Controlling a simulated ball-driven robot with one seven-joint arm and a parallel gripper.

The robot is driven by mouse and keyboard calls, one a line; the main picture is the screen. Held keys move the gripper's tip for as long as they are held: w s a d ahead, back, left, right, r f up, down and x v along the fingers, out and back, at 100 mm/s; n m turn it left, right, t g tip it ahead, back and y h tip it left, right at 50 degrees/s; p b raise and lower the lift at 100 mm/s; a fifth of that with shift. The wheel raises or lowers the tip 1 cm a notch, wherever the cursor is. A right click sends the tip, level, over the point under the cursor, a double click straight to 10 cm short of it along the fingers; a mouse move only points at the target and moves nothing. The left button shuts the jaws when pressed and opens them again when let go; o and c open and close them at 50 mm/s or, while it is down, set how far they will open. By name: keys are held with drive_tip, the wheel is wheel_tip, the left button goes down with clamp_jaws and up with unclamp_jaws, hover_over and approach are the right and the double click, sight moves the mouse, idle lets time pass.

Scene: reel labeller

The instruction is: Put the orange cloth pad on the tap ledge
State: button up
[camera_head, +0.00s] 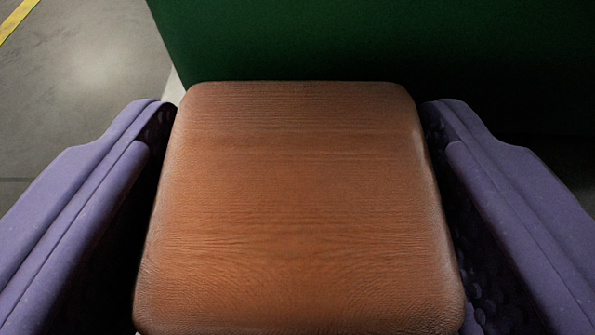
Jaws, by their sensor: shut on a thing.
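The orange cloth pad (300,215) is a rounded, brownish-orange block that fills the lower middle of the view. My gripper (297,130) has a purple finger on each side of the pad and is shut on it. The pad lies square between the fingers, and its near end runs to the bottom edge of the picture. I cannot make out the tap ledge in this view. The pad hides what lies directly below and behind it.
A dark green surface (370,40) stands just beyond the pad and spans the upper middle and right. Grey floor (85,75) shows at the left, with a yellow stripe (15,18) in the upper left corner. The right side is dark.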

drive_tip(key=o, duration=1.1)
